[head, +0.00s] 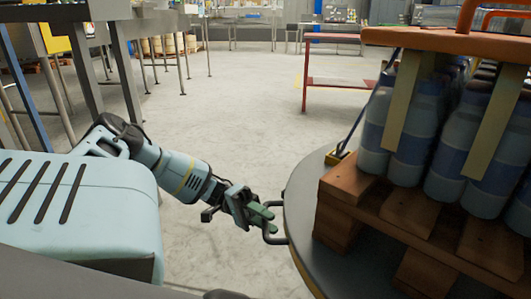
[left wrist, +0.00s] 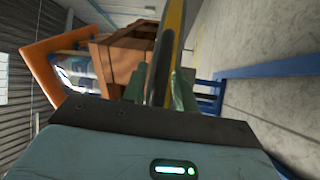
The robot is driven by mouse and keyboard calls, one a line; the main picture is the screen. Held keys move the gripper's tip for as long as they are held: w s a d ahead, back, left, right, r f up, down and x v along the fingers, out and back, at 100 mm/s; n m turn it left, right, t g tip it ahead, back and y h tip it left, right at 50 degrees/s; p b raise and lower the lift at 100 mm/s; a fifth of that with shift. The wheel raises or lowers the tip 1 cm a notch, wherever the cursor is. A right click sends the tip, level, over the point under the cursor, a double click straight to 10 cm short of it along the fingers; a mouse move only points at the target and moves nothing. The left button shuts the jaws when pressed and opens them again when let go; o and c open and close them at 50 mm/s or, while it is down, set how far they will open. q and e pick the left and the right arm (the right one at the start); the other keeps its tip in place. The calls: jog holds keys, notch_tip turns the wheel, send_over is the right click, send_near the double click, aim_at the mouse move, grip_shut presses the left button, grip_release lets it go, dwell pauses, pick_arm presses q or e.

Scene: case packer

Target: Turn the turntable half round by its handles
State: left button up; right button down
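The turntable (head: 297,222) is a round grey disc at the right of the head view, carrying a wooden pallet (head: 375,212) loaded with bottles. A dark loop handle (head: 272,238) sticks out from its left rim. My left gripper (head: 268,216) is at this handle, its green fingertips beside or around it. In the left wrist view the two green fingers (left wrist: 160,88) stand apart, with the turntable's yellow and dark rim (left wrist: 168,50) seen edge-on between and beyond them. My right gripper is not in view.
A red bench (head: 340,82) stands behind the turntable. Grey tables (head: 125,28) stand at the left. The floor (head: 225,115) between them is clear.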

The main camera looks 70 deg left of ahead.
pick_arm(q)
jog(key=shift+o, duration=0.6)
jog(key=v, duration=0.8)
jog(key=shift+d, duration=0.1)
